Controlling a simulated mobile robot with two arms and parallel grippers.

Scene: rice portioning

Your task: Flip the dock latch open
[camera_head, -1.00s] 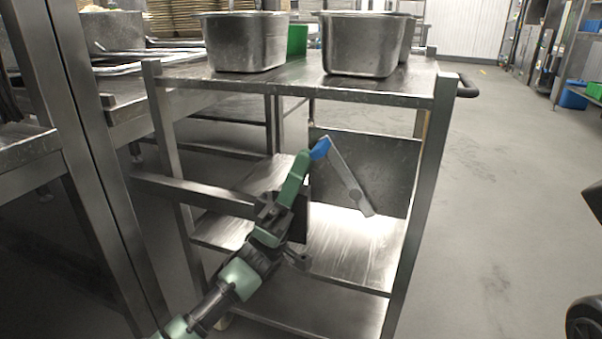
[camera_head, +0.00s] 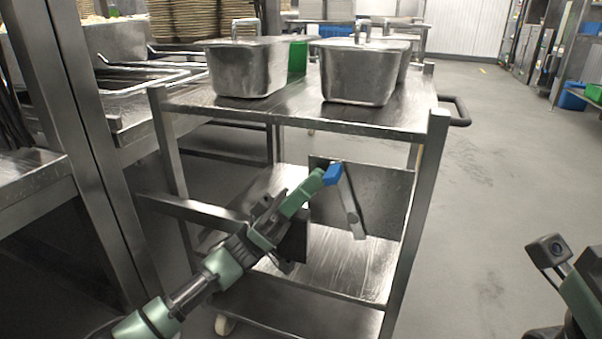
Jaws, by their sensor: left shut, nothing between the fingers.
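The dock latch is a flat grey metal lever (camera_head: 350,208) with a blue end (camera_head: 333,173), in front of a dark metal plate on the cart. The lever is near upright, its blue end up and leaning slightly left. My left gripper (camera_head: 317,179), with green fingers, reaches up from the lower left. It is shut with nothing in it, its tip against or right beside the left side of the blue end; I cannot tell if they touch. Only part of my right arm shows at the lower right edge; its fingers are not visible.
The steel cart (camera_head: 290,112) carries lidded metal pans (camera_head: 357,75) and a green container (camera_head: 298,58) on top. A horizontal metal bar (camera_head: 190,208) runs in from the left to the cart. A steel frame post stands at left. The floor right of the cart is clear.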

